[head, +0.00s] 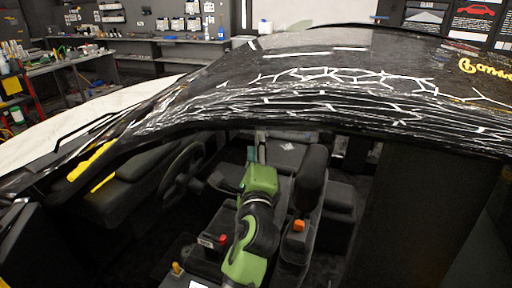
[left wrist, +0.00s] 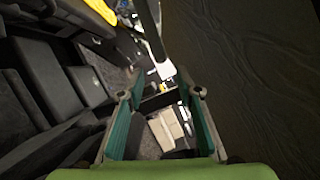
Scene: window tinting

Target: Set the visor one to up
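I cannot pick out a visor for certain in either view. A large dark, wrinkled panel (left wrist: 255,75) fills the right of the left wrist view; I cannot tell whether it is a visor or the roof lining. My left gripper (left wrist: 162,94) is open, its two teal fingers spread, with the panel to the right of them. No grip on anything shows. In the head view my green left arm reaches into the car, and the gripper (head: 260,148) is just under the roof edge, partly hard to see. My right gripper is out of view.
The car roof (head: 330,85) with white crack-like lines spans above the arm. A steering wheel (head: 182,170) is to the left and a dark seat (head: 309,180) to the right. Shelves stand behind the car.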

